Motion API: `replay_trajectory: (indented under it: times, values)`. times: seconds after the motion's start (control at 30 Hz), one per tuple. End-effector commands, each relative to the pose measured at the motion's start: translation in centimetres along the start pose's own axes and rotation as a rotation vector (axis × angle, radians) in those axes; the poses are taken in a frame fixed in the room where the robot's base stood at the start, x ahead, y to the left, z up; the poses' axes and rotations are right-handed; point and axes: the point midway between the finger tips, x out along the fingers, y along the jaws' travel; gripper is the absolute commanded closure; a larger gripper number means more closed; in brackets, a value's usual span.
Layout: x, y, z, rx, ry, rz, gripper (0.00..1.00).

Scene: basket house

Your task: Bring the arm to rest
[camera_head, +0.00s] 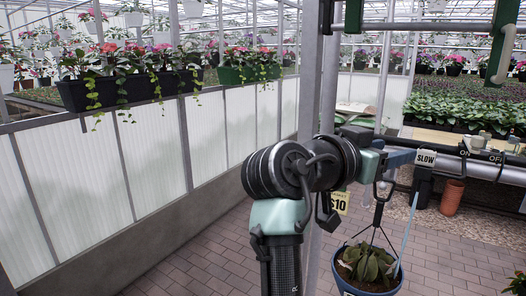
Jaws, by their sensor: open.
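My arm rises from the bottom centre of the head view, with a pale green link and a thick black joint at the middle. Its far part runs right, past a grey post (309,85), to a dark and green section. I cannot make out my gripper's fingers; they seem hidden behind the arm. The basket holds a leafy plant (368,263). Whether my arm touches the hook or bar cannot be told.
A white panelled wall (155,150) with flower planters (120,90) runs along the left. Brick floor (215,262) lies open at left of my arm.

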Motion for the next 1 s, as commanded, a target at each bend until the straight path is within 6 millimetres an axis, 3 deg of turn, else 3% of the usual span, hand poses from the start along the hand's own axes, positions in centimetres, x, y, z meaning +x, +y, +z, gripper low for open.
replay_trajectory:
  times: [0.1,0.23,0.4,0.53,0.7,1.0]
  values:
    - [-4.0,-2.7,-2.0,0.037,0.112,-0.266,0.45]
    - [-10.2,-3.7,-5.5,0.096,0.291,-0.523,0.45]
    - [-19.9,-1.3,-10.2,0.204,0.570,-0.777,0.45]
    - [-25.5,1.8,-12.4,0.277,0.734,-0.880,0.45]
    - [-28.8,4.1,-13.6,0.327,0.834,-0.931,0.45]
    - [-29.2,4.3,-13.7,0.333,0.845,-0.936,0.45]
